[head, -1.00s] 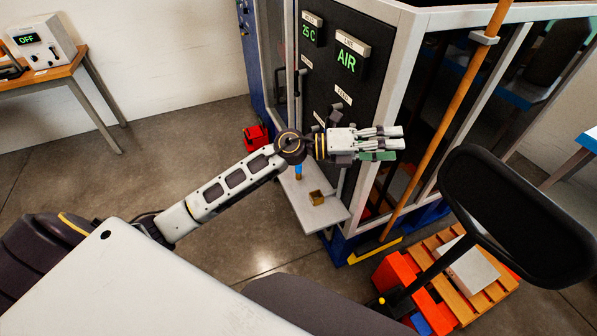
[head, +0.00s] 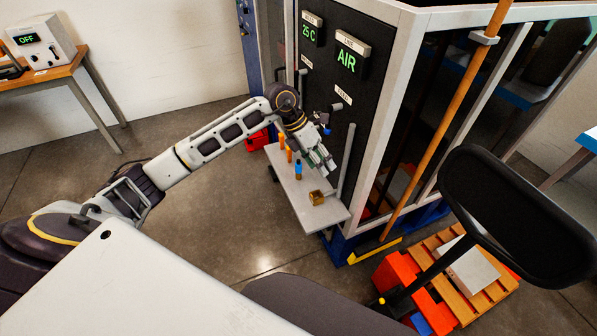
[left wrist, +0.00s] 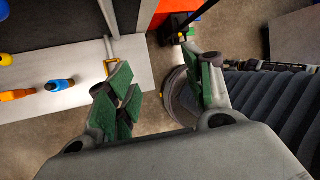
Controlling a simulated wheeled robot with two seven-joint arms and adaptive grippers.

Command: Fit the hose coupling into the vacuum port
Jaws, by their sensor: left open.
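My left gripper (head: 325,165) is open and empty above the grey shelf (head: 285,177) in front of the dark panel; its green-padded fingers (left wrist: 166,78) are spread in the left wrist view. A blue fitting (head: 298,170) stands on the shelf beside the fingers, with orange fittings (head: 288,153) behind it. The blue fitting (left wrist: 60,85) and an orange one (left wrist: 18,95) also show left of the fingers in the wrist view. A brass holder (head: 317,197) sits toward the shelf's near end. I cannot tell which piece is the hose coupling. The vacuum port cannot be made out; panel labels are too small.
The cabinet (head: 395,80) has a pale frame, displays reading 25 C and AIR, and a grey upright bar (head: 346,160). An orange pole (head: 445,120) leans at its corner. A wooden pallet (head: 480,290) lies at right.

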